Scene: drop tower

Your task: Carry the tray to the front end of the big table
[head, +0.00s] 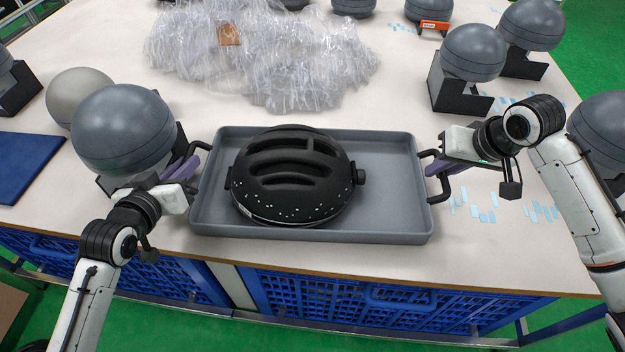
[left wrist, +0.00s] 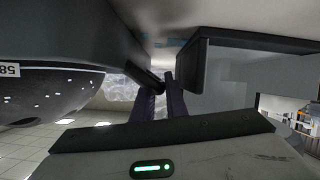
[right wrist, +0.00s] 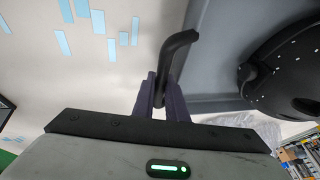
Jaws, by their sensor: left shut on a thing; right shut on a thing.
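A grey tray (head: 380,228) with a raised rim and black side handles sits at the front edge of the big table (head: 330,258). A black helmet (head: 292,185) with vents and white specks lies in it. My left gripper (head: 190,166) is shut on the left handle (head: 203,147). In the left wrist view its fingers (left wrist: 160,95) meet at a dark bar. My right gripper (head: 446,168) is shut on the right handle (head: 440,197). In the right wrist view its fingers (right wrist: 160,95) close around the black handle (right wrist: 176,50). Whether the tray touches the table is hard to tell.
A grey headform (head: 122,128) on a black stand is close behind my left gripper. Clear plastic wrap (head: 262,60) lies behind the tray. More headforms (head: 474,52) stand at the back right. A blue mat (head: 25,165) lies at left. Blue crates (head: 400,300) are below.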

